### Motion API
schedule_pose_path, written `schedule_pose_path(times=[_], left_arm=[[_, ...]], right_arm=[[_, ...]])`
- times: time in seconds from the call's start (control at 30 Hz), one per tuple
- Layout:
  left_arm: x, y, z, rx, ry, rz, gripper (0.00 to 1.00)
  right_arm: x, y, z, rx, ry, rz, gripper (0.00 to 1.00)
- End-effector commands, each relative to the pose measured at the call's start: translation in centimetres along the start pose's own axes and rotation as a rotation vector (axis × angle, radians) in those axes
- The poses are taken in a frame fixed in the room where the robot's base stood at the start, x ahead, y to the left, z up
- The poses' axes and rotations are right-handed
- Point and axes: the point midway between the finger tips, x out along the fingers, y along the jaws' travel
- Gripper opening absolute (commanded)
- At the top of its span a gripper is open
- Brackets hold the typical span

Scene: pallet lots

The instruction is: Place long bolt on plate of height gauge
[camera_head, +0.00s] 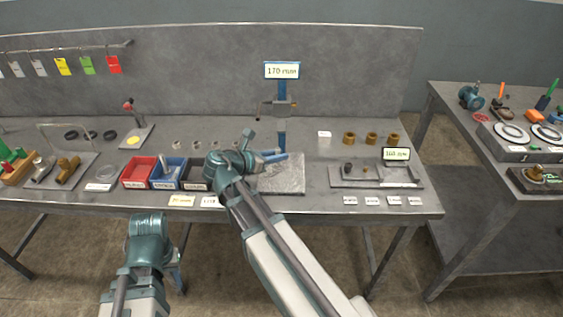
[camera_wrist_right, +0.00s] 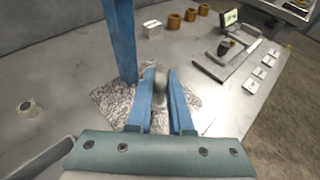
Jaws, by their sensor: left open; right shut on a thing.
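The height gauge has a blue column (camera_head: 282,130) under a "170 mm" sign (camera_head: 282,70) and a speckled stone plate (camera_head: 290,181) at its foot. My right gripper (camera_head: 279,156) is over the plate, in front of the column. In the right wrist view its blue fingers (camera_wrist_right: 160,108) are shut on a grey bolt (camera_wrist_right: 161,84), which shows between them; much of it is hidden. The plate (camera_wrist_right: 112,98) shows around the fingers; I cannot tell whether the bolt touches it. My left gripper (camera_head: 176,268) is open and low, in front of the table's front edge.
Red (camera_head: 138,172), blue (camera_head: 168,174) and dark (camera_head: 196,174) bins stand left of the plate; the blue one holds a metal piece. A grey fixture (camera_head: 376,176) with a "160 mm" sign stands right. Brass rings (camera_head: 371,139) and a white block (camera_head: 324,134) are behind.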

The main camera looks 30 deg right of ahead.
Motion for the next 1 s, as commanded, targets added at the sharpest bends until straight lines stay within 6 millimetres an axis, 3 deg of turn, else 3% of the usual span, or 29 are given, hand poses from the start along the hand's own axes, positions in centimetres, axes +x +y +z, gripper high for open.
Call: schedule_pose_path(times=[0.1,0.37,0.73,1.0], left_arm=[[0.2,0.0,0.0,0.0,0.0,0.0,0.45],[0.2,0.0,0.0,0.0,0.0,0.0,0.45],[3.8,0.4,-0.2,0.0,0.0,0.0,0.45],[3.7,0.3,-0.2,0.0,0.0,0.0,0.45]], right_arm=[[1.5,0.6,0.4,0.001,0.0,-0.001,0.0],[2.1,0.7,0.6,0.0,0.0,0.0,0.0],[3.5,0.7,-2.7,0.0,0.0,0.0,0.0],[3.4,0.7,-2.6,0.0,0.0,0.0,0.0]])
